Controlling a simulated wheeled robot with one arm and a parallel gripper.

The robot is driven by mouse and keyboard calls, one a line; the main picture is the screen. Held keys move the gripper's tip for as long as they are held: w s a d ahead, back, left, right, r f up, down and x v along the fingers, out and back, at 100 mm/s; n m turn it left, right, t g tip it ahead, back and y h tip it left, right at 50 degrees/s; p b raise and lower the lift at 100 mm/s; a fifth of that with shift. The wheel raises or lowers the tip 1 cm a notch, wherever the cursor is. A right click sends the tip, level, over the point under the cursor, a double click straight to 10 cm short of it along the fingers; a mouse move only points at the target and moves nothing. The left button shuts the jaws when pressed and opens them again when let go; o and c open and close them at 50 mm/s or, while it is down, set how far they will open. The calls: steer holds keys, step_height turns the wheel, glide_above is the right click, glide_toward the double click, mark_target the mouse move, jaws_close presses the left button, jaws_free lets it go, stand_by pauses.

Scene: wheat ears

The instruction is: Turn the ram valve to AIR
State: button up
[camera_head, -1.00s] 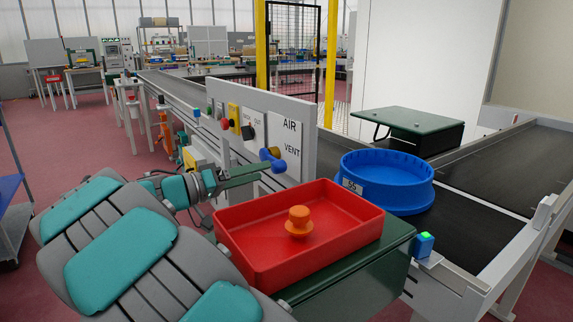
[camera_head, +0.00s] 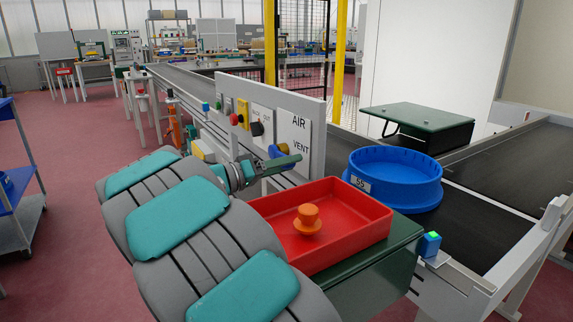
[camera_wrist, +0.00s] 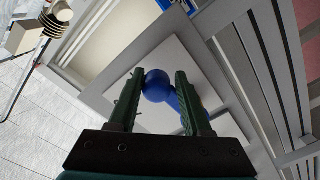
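The ram valve's blue lever (camera_head: 276,152) stands out from a white plate (camera_head: 303,128) marked AIR above and VENT below. In the head view the lever is level with the VENT word, to its left, and my gripper (camera_head: 288,161) partly covers it. In the wrist view the lever's round blue knob (camera_wrist: 156,84) lies between the two green fingers of my gripper (camera_wrist: 160,74), close to the left one. The lever's arm (camera_wrist: 187,103) runs behind the right finger. The fingers are apart; I cannot tell whether they touch the lever.
A red tray (camera_head: 376,234) with an orange knobbed piece (camera_head: 307,218) sits on a green stand just below and right of my arm. A blue round tub (camera_head: 395,178) stands on the conveyor. The grey panel (camera_head: 270,95) carries other knobs and buttons.

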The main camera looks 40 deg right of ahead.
jaws_close()
steer(key=shift+r, duration=0.1)
stand_by(0.9)
